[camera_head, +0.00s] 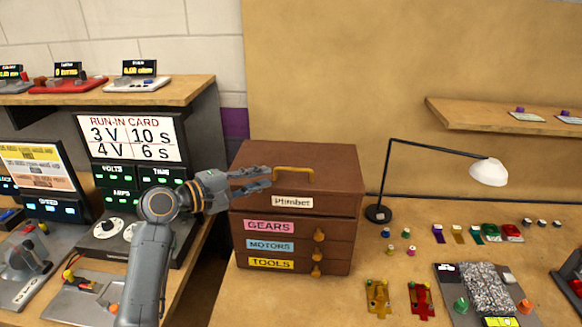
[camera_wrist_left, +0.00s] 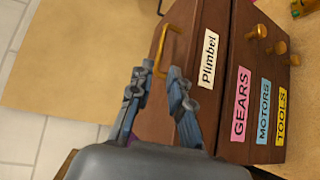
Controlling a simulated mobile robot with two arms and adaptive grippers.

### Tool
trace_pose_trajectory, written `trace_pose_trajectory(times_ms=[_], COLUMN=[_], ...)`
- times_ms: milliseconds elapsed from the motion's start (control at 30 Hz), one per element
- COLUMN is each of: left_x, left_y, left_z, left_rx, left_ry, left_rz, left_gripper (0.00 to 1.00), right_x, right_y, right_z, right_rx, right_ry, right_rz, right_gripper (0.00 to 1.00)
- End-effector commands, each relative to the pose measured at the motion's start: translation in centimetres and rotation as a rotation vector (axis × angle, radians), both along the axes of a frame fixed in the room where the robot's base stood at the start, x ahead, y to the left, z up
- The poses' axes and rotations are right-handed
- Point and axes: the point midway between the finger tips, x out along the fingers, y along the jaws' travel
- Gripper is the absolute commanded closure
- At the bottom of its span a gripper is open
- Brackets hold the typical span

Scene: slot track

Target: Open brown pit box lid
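The brown pit box (camera_head: 340,226) stands on the bench, labelled "Plimbel" near its top edge. Its lid (camera_head: 330,162) is down and carries a brass handle (camera_head: 293,172) on top. My left gripper (camera_head: 270,177) is at the lid's left part, its fingers pointing right toward the handle. In the left wrist view the fingers of my left gripper (camera_wrist_left: 162,70) are apart with nothing between them, and the handle (camera_wrist_left: 164,45) shows just beyond the tips. I cannot tell whether a finger touches it. My right gripper is not in view.
Drawers marked GEARS, MOTORS and TOOLS, with brass knobs (camera_head: 318,236), are on the box front. A black lamp (camera_head: 378,213) stands to its right. A run-in card panel (camera_head: 132,138) is at the left. Small coloured parts and cars (camera_head: 377,300) lie on the bench at right.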

Motion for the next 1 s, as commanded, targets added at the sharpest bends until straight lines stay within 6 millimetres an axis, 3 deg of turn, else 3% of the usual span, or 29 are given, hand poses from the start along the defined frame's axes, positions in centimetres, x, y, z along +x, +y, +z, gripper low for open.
trace_pose_trajectory(times_ms=[333,533,900,1000], left_x=[4.9,6.3,6.6,6.6], left_y=[-5.2,-6.5,-6.8,-6.8], left_z=[-0.8,-1.3,-1.5,-1.5], left_rx=[0.002,0.002,0.005,0.005], left_ry=[0.001,-0.001,-0.001,-0.001], left_rz=[-0.002,0.0,0.0,0.0], left_gripper=[0.81,0.81,0.81,1.0], right_x=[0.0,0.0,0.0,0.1], right_y=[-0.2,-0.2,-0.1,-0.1], right_z=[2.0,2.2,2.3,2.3], right_rx=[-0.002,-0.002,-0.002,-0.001], right_ry=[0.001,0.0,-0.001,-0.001], right_rz=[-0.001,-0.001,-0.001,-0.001], right_gripper=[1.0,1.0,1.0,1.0])
